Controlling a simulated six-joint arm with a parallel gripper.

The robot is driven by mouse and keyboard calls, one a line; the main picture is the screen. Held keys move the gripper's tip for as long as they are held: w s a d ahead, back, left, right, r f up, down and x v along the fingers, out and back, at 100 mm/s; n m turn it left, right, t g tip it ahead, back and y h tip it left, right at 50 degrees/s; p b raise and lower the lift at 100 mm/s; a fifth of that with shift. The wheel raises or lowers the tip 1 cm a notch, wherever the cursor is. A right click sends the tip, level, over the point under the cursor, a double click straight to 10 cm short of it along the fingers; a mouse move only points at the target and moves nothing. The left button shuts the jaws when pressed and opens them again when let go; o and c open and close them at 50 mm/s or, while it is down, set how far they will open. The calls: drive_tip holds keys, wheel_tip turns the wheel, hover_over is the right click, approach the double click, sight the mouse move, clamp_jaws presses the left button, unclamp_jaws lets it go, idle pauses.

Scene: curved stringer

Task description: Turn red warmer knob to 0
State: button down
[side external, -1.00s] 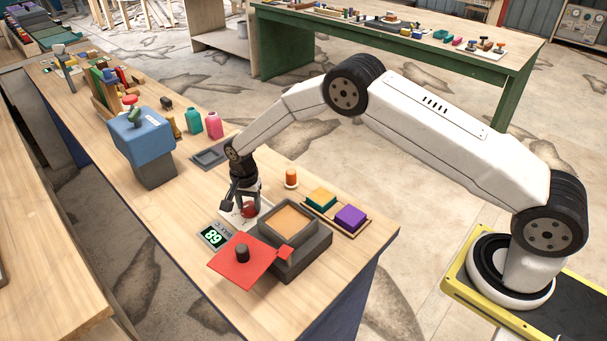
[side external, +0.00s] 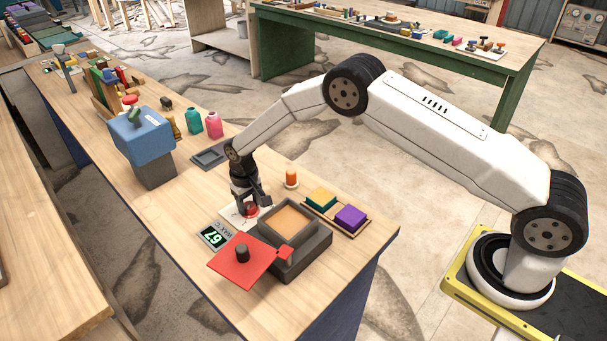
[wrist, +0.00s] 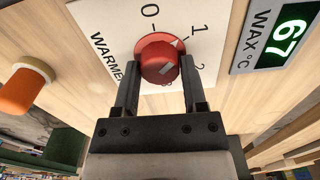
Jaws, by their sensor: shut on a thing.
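The red warmer knob (wrist: 160,60) sits on a white dial plate (wrist: 95,17) marked WARMER, with 0, 1 and 2 legible around it. My gripper (wrist: 158,68) is shut on the knob, one finger on each side.
A WAX °C display (wrist: 288,38) reads 67. Yellow and purple blocks (side external: 350,216) sit to the right.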

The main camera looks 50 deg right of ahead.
sight(249, 205)
drive_tip(key=n, duration=0.4)
drive_tip(key=shift+n, duration=0.4)
drive_tip(key=n, duration=0.4)
drive_tip(key=shift+n, duration=0.4)
drive_tip(key=shift+c, duration=0.7)
unclamp_jaws()
drive_tip(key=shift+r, duration=0.1)
wheel_tip(249, 205, up, 7)
drive_tip(key=shift+f, duration=0.15)
drive_tip(key=shift+r, duration=0.45)
